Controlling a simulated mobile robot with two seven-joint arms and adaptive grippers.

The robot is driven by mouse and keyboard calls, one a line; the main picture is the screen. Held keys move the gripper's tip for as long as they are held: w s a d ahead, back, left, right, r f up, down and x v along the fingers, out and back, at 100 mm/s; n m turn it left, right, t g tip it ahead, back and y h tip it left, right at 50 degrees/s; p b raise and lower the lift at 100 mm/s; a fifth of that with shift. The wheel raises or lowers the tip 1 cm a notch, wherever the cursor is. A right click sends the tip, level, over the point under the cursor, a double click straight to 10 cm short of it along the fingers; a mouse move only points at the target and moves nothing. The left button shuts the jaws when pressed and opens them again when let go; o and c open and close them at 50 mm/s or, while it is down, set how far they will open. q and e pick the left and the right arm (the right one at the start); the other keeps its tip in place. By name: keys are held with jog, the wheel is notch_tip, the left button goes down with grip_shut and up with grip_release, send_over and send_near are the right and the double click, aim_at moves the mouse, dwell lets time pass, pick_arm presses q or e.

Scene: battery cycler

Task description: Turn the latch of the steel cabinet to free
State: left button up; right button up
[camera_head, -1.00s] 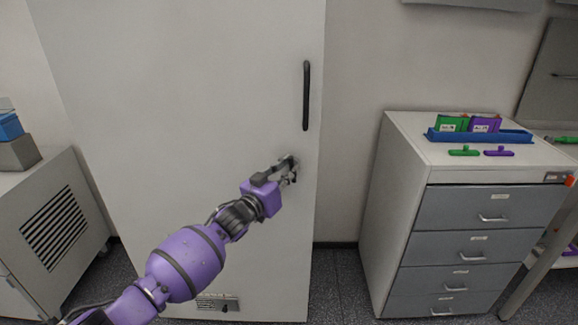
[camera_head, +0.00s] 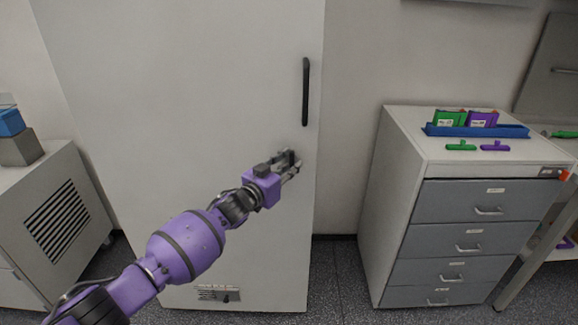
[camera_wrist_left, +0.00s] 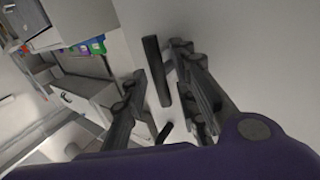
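The tall pale steel cabinet (camera_head: 180,90) fills the left middle of the head view, with a long black vertical handle (camera_head: 306,91) near its right edge. The handle also shows in the left wrist view (camera_wrist_left: 155,70). A small dark piece, apparently the latch (camera_wrist_left: 165,132), shows below the handle in the wrist view, between the spread fingers. In the head view my gripper hides that spot. My left gripper (camera_head: 291,163) is open, close to the door below the handle; its fingers stand apart in the wrist view (camera_wrist_left: 165,95). I cannot tell whether it touches anything. My right gripper is not in view.
A grey drawer unit (camera_head: 400,150) stands right of the cabinet, bearing a blue tray (camera_head: 475,131) with green and purple packs. A low vented unit (camera_head: 60,215) stands at the left. A strip of floor (camera_head: 340,270) is free between cabinet and drawers.

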pick_arm(q)
jog(key=shift+s+a, duration=0.1)
jog(key=v, duration=1.1)
jog(key=shift+s+a, duration=0.15)
jog(key=shift+s, duration=0.2)
